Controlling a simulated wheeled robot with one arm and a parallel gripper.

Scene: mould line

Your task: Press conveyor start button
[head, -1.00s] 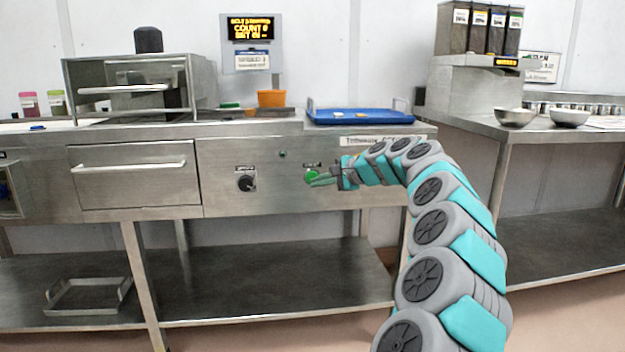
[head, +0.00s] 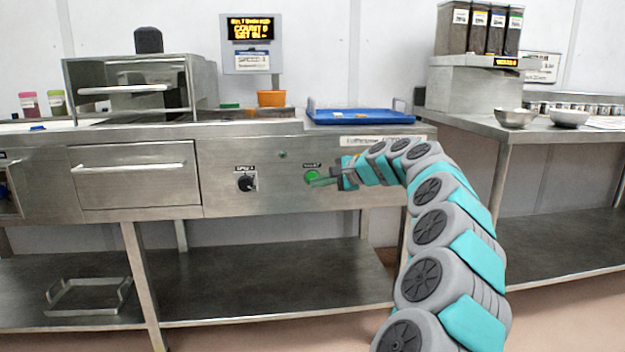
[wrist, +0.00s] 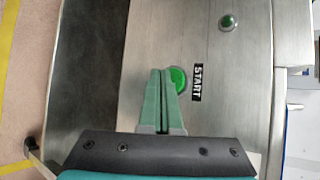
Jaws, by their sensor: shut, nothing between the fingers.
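The green start button (head: 311,176) is on the steel front panel of the conveyor bench, under a small label. In the wrist view the green button (wrist: 179,79) sits beside a black START label (wrist: 197,82), partly hidden by my fingers. My gripper (head: 314,182) is shut and empty, its green fingertips right at the button. In the wrist view the two fingers (wrist: 160,72) lie together, with their tips overlapping the button's left edge. I cannot tell whether they touch it.
A black rotary knob (head: 246,183) is left of the button on the same panel. A small green lamp (wrist: 228,21) also shows there. A blue tray (head: 365,121) and an orange container (head: 271,98) stand on the bench top. A lit display (head: 250,29) hangs above.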

